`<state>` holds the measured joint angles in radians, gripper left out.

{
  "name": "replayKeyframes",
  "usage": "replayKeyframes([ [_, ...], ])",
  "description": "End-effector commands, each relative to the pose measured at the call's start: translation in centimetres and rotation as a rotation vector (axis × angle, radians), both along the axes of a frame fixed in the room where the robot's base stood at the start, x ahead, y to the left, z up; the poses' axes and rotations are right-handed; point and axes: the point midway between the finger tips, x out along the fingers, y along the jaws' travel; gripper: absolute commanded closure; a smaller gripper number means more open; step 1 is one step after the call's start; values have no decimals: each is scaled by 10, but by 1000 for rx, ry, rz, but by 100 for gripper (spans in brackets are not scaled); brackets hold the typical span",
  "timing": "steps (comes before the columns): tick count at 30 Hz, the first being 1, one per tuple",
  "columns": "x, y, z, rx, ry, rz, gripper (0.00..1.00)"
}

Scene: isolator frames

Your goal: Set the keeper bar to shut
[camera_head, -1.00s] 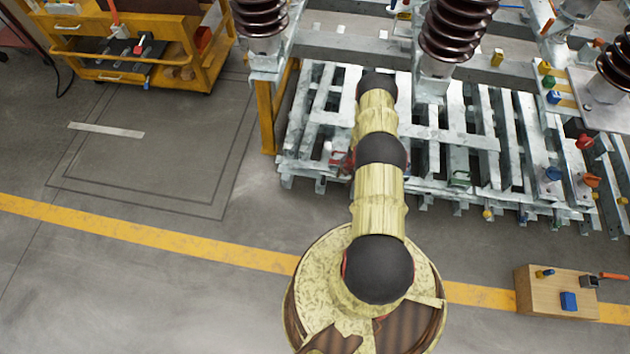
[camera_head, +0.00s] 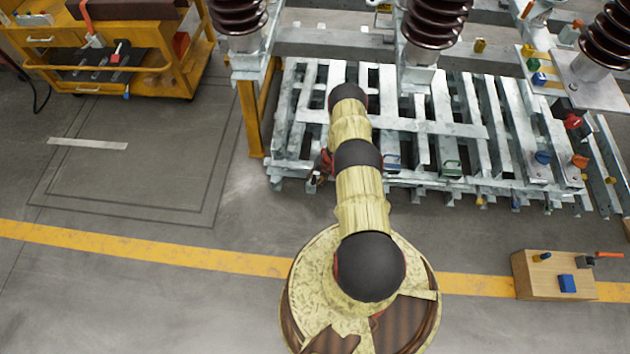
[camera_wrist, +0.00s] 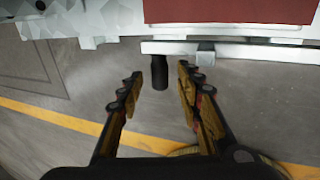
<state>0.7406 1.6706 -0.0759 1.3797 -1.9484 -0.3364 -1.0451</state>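In the wrist view, a pale metal bar (camera_wrist: 235,50) runs across the top. A dark cylindrical knob (camera_wrist: 160,74) hangs from it; this may be the keeper bar with its grip, but I cannot tell for certain. My gripper (camera_wrist: 161,80) is open, with one finger on each side of the knob and visible space at both sides. Whether the knob lies fully between the fingertips or just beyond them is unclear. In the head view, my arm covers most of the gripper, at the near edge of the grey slatted frame (camera_head: 455,130).
A dark red panel (camera_wrist: 230,10) lies above the bar in the wrist view. A wooden block (camera_head: 535,277) stands right; an orange cart (camera_head: 180,75) stands far left. Floor left is clear.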

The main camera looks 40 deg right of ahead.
Motion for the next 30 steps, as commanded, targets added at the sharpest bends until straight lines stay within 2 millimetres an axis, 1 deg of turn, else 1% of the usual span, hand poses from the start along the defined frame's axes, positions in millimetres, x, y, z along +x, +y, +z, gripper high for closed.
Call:
replayKeyframes([
  [1,1,0,-4,-1,-1,0,64],
  [3,2,0,-5,-1,-1,-1,64],
  [11,2,1,-5,0,0,-1,64],
  [30,2,1,-5,0,0,-1,100],
])
